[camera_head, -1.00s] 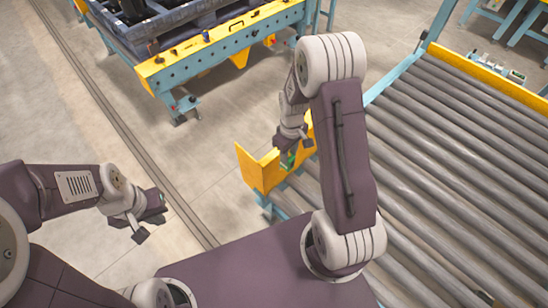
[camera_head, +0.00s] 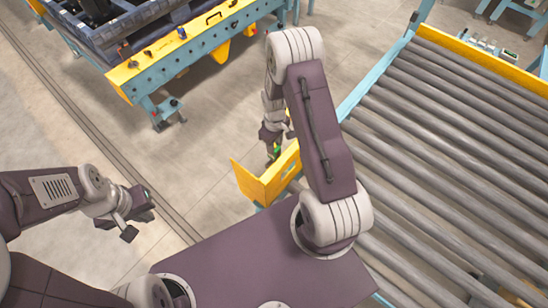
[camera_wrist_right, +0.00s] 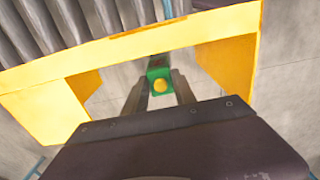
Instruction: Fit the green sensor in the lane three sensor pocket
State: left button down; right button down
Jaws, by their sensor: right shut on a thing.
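The green sensor (camera_head: 276,151) is a small block in my right gripper (camera_head: 272,153). In the right wrist view the sensor (camera_wrist_right: 160,76) shows a round yellow face, between the two fingers of the gripper (camera_wrist_right: 160,92), which is shut on it. In the head view it hangs just behind the yellow bracket at the conveyor corner; I cannot tell whether it touches anything. My left gripper (camera_head: 143,207) is empty-looking above the floor at left; its fingers are too small to judge. I cannot make out the lane three sensor pocket.
The yellow bracket (camera_head: 258,185) stands at the near left corner of the roller conveyor (camera_head: 440,165). In the right wrist view the bracket (camera_wrist_right: 130,45) is close around the fingers. A blue and yellow pallet stand (camera_head: 190,58) is at the back left. Floor lies clear between them.

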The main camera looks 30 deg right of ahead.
aim_at(274, 156)
notch_tip(274, 156, down, 8)
jog(key=shift+f, duration=0.25)
jog(key=c, duration=1)
grip_release()
notch_tip(274, 156, up, 12)
jog(key=shift+s+r, duration=0.1)
jog(key=s+a+r+m, duration=0.1)
jog(key=s+a+r, duration=0.1)
jog(key=s+r, duration=0.2)
jog(key=s+a+r+m, duration=0.2)
jog(key=s+a+r, duration=0.1)
jog(key=s+r, duration=0.1)
jog(key=s+a+r+m+t, duration=0.1)
jog(key=s+a+r, duration=0.1)
jog(key=s+r, duration=0.2)
jog(key=shift+s+a+r+m, duration=0.15)
jog(key=shift+s+r+m, duration=0.05)
jog(key=shift+r, duration=0.2)
jog(key=shift+s+a+r+m, duration=0.1)
jog(key=shift+s+r+m, duration=0.1)
jog(key=shift+r, duration=0.2)
